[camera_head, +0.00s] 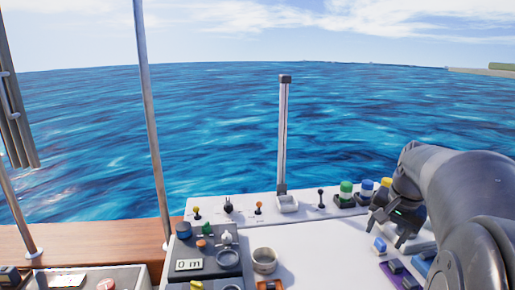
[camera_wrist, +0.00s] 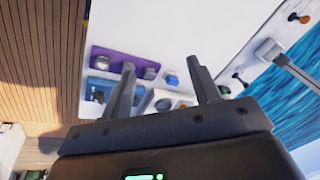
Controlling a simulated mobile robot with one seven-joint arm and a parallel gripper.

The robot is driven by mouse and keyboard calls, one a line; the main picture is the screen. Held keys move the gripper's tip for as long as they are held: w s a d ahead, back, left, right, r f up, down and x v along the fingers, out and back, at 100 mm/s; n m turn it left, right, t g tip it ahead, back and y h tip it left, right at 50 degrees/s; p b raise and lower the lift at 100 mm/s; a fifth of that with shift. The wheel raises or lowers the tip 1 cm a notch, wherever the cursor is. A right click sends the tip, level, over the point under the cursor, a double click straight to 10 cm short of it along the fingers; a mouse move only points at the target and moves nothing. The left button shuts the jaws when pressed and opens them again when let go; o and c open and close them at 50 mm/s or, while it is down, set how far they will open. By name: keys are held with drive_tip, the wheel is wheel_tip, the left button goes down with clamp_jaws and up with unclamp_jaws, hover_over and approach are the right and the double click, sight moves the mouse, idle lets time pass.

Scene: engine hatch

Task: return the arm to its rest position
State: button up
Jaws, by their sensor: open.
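My dark grey arm (camera_head: 465,200) reaches in from the right edge in the head view and bends down over the right end of the white console. My gripper (camera_head: 387,234) points downward there, close to the console's controls. In the wrist view the two fingers of my gripper (camera_wrist: 160,64) stand apart with nothing between them. Beyond the fingers are a purple panel (camera_wrist: 110,59) and a blue panel (camera_wrist: 98,92) on the console. I cannot tell the exact gap between fingertips and console.
The white console (camera_head: 335,245) carries coloured buttons (camera_head: 346,190), small levers (camera_head: 259,208) and a tall upright lever (camera_head: 284,135). A grey panel (camera_head: 208,250) with a display and a round cup (camera_head: 264,260) are at left. A metal pole (camera_head: 150,110) rises further left. The console's middle is clear.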

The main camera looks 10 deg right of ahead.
drive_tip(key=s+a+f+n+t, duration=0.1)
drive_tip(key=s+a+n, duration=0.4)
drive_tip(key=a, duration=0.7)
drive_tip(key=s+a+f+n+t, duration=0.1)
drive_tip(key=s+a+n, duration=0.3)
drive_tip(key=s+a, duration=0.5)
drive_tip(key=a+f, duration=0.1)
drive_tip(key=a, duration=0.1)
drive_tip(key=shift+a+f+n+t, duration=0.2)
drive_tip(key=shift+a+n+t, duration=0.15)
drive_tip(key=shift+n+t, duration=0.05)
